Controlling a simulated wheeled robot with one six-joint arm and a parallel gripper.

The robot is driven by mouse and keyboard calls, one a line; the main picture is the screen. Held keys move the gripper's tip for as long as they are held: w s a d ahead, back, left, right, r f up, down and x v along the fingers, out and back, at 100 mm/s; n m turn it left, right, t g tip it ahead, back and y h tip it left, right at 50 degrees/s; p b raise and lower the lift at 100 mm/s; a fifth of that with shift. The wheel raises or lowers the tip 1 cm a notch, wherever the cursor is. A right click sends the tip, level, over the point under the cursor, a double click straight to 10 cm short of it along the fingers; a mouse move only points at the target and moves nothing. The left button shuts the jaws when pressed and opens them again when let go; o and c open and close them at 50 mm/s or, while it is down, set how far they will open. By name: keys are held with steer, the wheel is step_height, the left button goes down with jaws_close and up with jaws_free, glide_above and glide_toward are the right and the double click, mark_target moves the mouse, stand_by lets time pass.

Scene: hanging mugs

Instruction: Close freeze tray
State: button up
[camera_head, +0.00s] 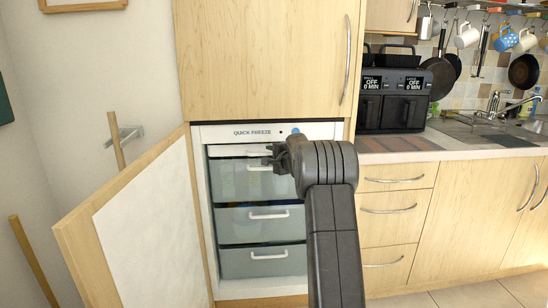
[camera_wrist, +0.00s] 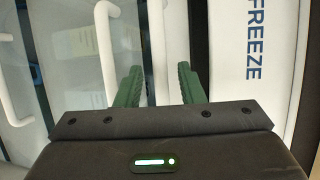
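The open freezer compartment holds several grey translucent trays with white handles: a narrow top one (camera_head: 228,151), an upper one (camera_head: 232,183), a middle one (camera_head: 240,229) and a bottom one (camera_head: 255,263). My gripper (camera_head: 270,156) is in front of the top of the compartment, at the narrow top tray, and its wrist hides the right part there. In the wrist view my gripper (camera_wrist: 161,84) is open, with two green fingers apart. A white handle bar (camera_wrist: 157,45) shows between and beyond them. I cannot tell whether they touch it. How far each tray stands out is unclear.
The freezer door (camera_head: 150,230) stands open to the left, lined white. The white "QUICK FREEZE" panel (camera_head: 225,133) is above the trays; it also shows in the wrist view (camera_wrist: 255,60). Drawers (camera_head: 395,210) and a counter with a black air fryer (camera_head: 395,95) are on the right.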

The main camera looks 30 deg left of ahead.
steer(key=b+v, duration=0.2)
steer(key=v, duration=1.2)
steer(key=shift+w+a, duration=0.15)
steer(key=p+x, duration=0.1)
steer(key=x, duration=1.1)
steer(key=shift+a+f+p, duration=0.15)
steer(key=shift+a+p, duration=0.25)
steer(key=shift+w, duration=0.15)
